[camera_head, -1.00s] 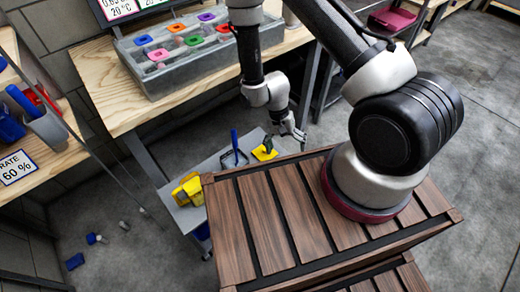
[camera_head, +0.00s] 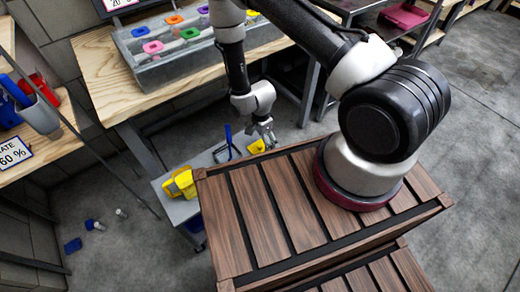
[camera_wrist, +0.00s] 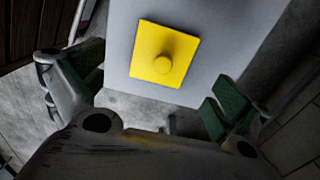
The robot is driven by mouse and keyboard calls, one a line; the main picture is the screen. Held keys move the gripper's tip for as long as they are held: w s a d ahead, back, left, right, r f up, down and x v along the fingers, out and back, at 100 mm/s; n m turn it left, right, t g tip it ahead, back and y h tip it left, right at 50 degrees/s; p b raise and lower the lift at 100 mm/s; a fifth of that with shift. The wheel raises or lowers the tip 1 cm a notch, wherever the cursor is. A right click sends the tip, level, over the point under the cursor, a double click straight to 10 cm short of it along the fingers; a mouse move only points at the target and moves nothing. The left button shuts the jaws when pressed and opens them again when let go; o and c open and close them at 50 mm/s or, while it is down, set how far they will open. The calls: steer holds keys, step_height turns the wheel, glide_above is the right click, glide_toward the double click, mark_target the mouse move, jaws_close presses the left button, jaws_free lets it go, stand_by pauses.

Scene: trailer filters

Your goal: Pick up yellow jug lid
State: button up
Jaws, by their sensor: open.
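The yellow jug lid (camera_wrist: 150,47) is a flat square with a round knob, lying on a light grey surface (camera_wrist: 225,40) in the wrist view. In the head view the yellow lid (camera_head: 256,147) shows partly behind my gripper (camera_head: 268,135), at the end of the grey cart top. In the wrist view my gripper (camera_wrist: 155,90) is open and empty, with a green-padded finger on each side. The lid lies ahead of the fingertips, roughly between their lines, and appears apart from them. A yellow jug (camera_head: 182,182) stands on the cart's left part.
A blue-handled item (camera_head: 228,145) stands on the cart between jug and lid. The wooden slatted top (camera_head: 290,200) borders the cart closely. A grey tray with coloured lids (camera_head: 175,45) sits on the workbench behind. Small items (camera_head: 95,225) lie on the floor.

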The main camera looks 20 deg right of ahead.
mark_target(260, 145)
steer(key=f, duration=0.5)
steer(key=shift+w, duration=0.2)
steer(key=c, duration=1.3)
steer(key=shift+c, duration=0.2)
